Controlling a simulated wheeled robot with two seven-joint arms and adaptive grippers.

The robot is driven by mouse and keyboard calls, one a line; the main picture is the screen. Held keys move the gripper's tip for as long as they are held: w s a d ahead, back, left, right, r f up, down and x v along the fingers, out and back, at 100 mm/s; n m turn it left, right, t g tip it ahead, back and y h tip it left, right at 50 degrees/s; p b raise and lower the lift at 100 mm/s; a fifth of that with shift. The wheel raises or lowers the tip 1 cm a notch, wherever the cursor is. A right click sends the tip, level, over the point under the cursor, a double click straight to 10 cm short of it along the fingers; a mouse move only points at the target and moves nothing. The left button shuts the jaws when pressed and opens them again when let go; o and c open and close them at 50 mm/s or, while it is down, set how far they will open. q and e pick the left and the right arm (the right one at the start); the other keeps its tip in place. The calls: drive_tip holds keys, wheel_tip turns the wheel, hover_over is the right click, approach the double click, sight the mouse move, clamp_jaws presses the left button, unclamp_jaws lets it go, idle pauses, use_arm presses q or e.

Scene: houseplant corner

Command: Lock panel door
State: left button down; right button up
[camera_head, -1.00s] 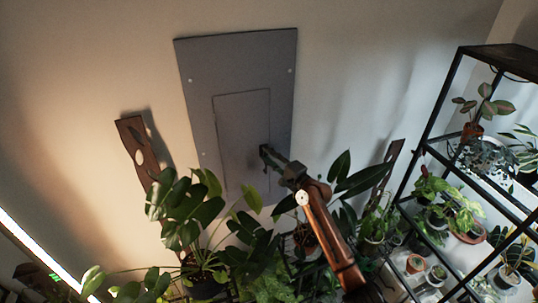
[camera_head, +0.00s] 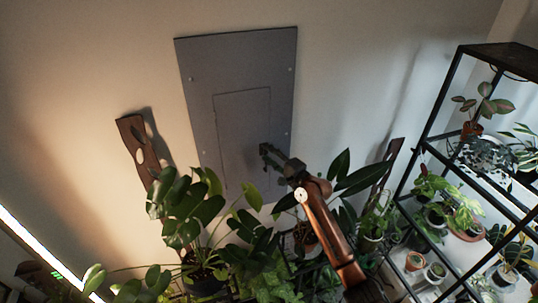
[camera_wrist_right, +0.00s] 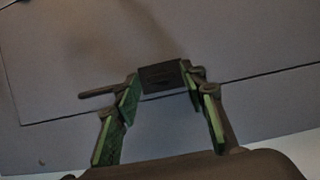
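The grey panel (camera_head: 206,115) is on the wall, and its inset door (camera_head: 238,115) lies flat in it, looking closed. My right gripper (camera_head: 266,157) is at the door's right edge. In the right wrist view, its green-padded fingers (camera_wrist_right: 164,86) are spread on either side of a small dark latch block (camera_wrist_right: 162,76) at the door seam. I cannot tell whether the fingertips touch it. A thin dark bar (camera_wrist_right: 100,92) shows to the left, partly behind the left finger. In the head view the gripper hides the latch. My left gripper is not in view.
Leafy potted plants (camera_head: 185,210) stand below the panel, close under my right arm. A black shelf rack (camera_head: 425,150) with several pots is at the right. A brown wooden board (camera_head: 133,140) is on the wall at the left. The wall above is clear.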

drive_tip(key=shift+o, duration=0.2)
drive_tip(key=shift+d, duration=0.1)
drive_tip(key=v, duration=1.2)
